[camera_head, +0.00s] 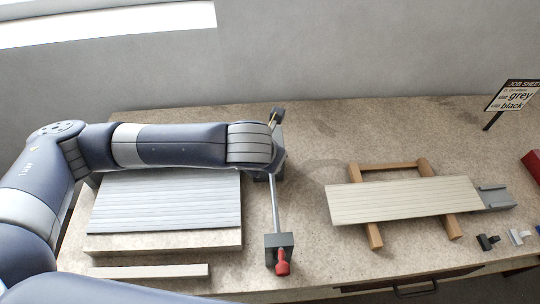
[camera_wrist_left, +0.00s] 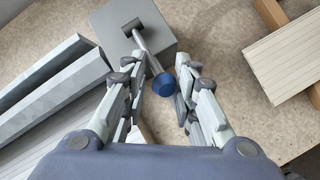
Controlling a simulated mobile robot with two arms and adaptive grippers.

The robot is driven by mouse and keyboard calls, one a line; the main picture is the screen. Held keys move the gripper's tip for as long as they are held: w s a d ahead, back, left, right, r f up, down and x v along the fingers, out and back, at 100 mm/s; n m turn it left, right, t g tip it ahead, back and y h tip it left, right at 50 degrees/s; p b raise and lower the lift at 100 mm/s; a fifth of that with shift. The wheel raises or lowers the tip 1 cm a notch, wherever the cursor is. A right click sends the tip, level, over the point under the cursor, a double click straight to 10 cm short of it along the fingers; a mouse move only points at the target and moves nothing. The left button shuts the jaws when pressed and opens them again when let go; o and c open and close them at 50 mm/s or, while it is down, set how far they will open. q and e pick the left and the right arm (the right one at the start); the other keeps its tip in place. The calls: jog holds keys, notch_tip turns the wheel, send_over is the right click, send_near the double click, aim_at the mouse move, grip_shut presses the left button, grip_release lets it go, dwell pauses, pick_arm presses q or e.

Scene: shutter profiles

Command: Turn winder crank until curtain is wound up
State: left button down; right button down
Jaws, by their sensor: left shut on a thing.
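The curtain (camera_head: 165,200) is a grey slatted panel lying flat on a pale block, left of the winder. The winder shaft (camera_head: 276,205) runs from under my left arm to a dark stand (camera_head: 279,245) with a red knob (camera_head: 282,265). In the left wrist view a crank arm (camera_wrist_left: 143,43) with a blue knob (camera_wrist_left: 164,85) comes out of a grey block (camera_wrist_left: 105,22). My left gripper (camera_wrist_left: 160,72) has its fingers on both sides of the blue knob and is shut on it. My arm hides the fingers in the head view. My right gripper is not in view.
A cream slatted panel (camera_head: 400,201) rests on a wooden rack (camera_head: 374,236) to the right, with a grey piece (camera_head: 497,199) at its end. Small black (camera_head: 487,242) and grey (camera_head: 519,236) parts lie nearby. A job sheet (camera_head: 514,96) stands at the back right. A pale bar (camera_head: 150,271) lies in front.

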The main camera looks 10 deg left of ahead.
pick_arm(q)
jog(key=shift+s+f, duration=0.25)
jog(key=shift+s, duration=0.05)
dwell(0.5)
jog(key=c, duration=1.4)
grip_release()
jog(key=shift+w+r, duration=0.1)
jog(key=shift+w, duration=0.05)
jog(key=v, duration=1.2)
jog(key=shift+w+d+r, duration=0.1)
jog(key=shift+d, duration=0.05)
